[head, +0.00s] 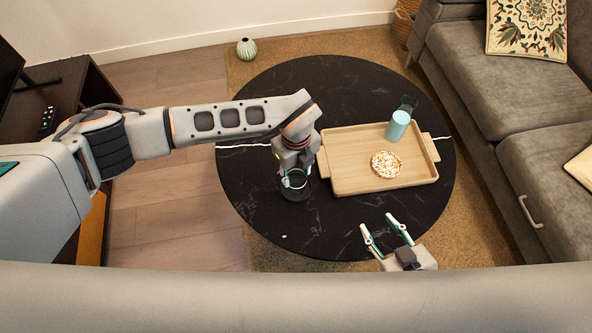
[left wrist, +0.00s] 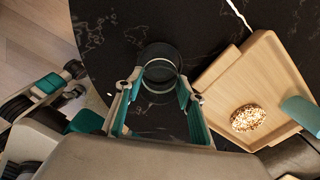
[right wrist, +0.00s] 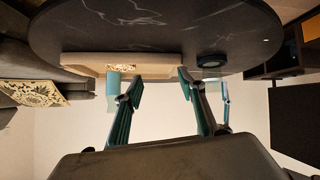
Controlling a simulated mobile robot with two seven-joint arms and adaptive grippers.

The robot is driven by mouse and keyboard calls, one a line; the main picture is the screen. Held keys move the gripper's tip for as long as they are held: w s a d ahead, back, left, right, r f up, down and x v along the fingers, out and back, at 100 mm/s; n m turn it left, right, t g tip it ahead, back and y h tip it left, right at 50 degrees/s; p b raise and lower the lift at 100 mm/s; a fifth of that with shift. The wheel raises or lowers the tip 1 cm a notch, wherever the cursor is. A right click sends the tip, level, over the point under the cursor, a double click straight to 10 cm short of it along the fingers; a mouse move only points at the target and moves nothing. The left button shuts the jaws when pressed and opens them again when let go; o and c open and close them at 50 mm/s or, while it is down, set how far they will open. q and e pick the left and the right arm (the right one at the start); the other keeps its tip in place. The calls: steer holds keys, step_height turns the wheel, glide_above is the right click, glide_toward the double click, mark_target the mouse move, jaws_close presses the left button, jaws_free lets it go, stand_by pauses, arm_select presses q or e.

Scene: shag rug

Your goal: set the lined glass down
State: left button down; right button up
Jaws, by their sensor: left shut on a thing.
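The lined glass (head: 296,179), clear with a pale line around it, is in my left gripper (head: 294,172). In the left wrist view the glass (left wrist: 161,72) is between the two fingers, which are shut on its sides. A dark round coaster (head: 297,194) lies on the black table below the glass. The glass overlaps the coaster in view; I cannot tell whether they touch. My right gripper (head: 378,223) is open and empty near the table's front edge.
A wooden tray (head: 345,184) stands to the right of my left gripper, bearing a sprinkled round pastry (head: 386,164) and a light-blue cup (head: 397,125). The round black table (head: 255,110) is clear at its left and front. A grey sofa (head: 470,90) is at the right.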

arm_select(q)
steer(key=c, duration=1.3)
jaws_free()
arm_select(e)
steer(key=shift+d+f, duration=0.1)
steer(key=shift+f, duration=0.1)
arm_select(q)
step_height(320, 180, up, 12)
steer(key=p, duration=0.3)
steer(key=shift+r, duration=0.15)
arm_select(e)
steer(key=shift+s+d+r, duration=0.2)
steer(key=shift+s+d, duration=0.1)
steer(key=shift+s, duration=0.15)
arm_select(q)
steer(key=shift+s, duration=0.1)
